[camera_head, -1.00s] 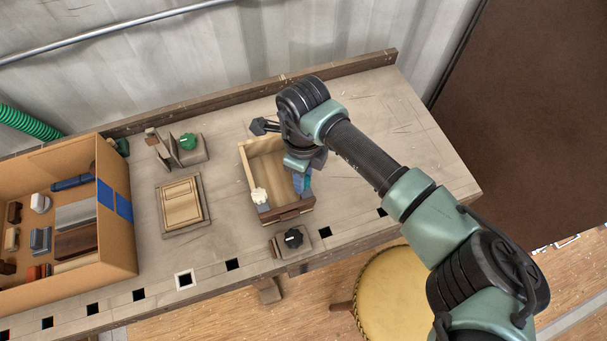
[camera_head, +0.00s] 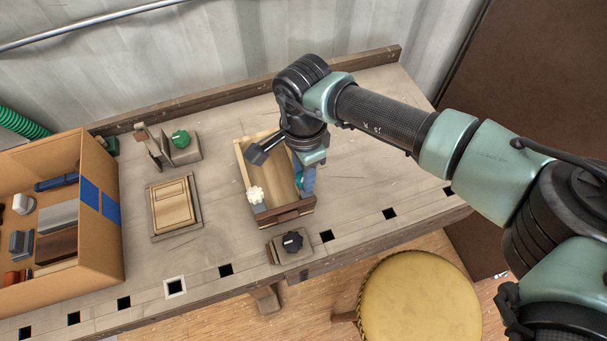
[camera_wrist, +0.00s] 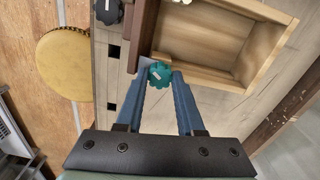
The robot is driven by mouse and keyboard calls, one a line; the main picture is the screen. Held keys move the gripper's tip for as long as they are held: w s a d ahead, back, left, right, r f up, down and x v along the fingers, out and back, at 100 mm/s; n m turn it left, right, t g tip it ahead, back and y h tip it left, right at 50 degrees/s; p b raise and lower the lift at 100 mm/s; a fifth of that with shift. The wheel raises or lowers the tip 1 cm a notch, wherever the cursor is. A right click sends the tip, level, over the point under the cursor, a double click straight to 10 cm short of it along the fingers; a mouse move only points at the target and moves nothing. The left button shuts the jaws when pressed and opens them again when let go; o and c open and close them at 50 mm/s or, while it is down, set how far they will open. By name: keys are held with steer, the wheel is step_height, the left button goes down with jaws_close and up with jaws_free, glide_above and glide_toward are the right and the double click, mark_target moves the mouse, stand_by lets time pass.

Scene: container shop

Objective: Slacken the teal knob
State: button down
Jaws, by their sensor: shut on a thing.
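The teal knob (camera_wrist: 160,74) is a small lobed knob with a white mark on its top. It sits at a corner of a wooden box (camera_wrist: 205,69) with a dark front strip. My gripper (camera_wrist: 161,80) points down over it, with its two blue fingers on either side of the knob, shut on it. In the head view my gripper (camera_head: 303,182) is at the right side of the same wooden box (camera_head: 243,170), and my wrist hides most of the knob there.
A white knob (camera_head: 256,194) is at the box's left front corner. A black knob (camera_head: 292,242) is at the bench front edge. A green knob (camera_head: 180,138) stands on a clamp further left. A cardboard box (camera_head: 108,230) fills the left end. The bench right of my gripper is clear.

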mark_target(302, 178)
steer(key=shift+n+b, duration=0.6)
steer(key=shift+n, duration=0.7)
steer(key=shift+s+a, duration=0.1)
steer(key=c, duration=0.5)
jaws_free()
step_height(302, 178, up, 13)
steer(key=shift+b, duration=0.4)
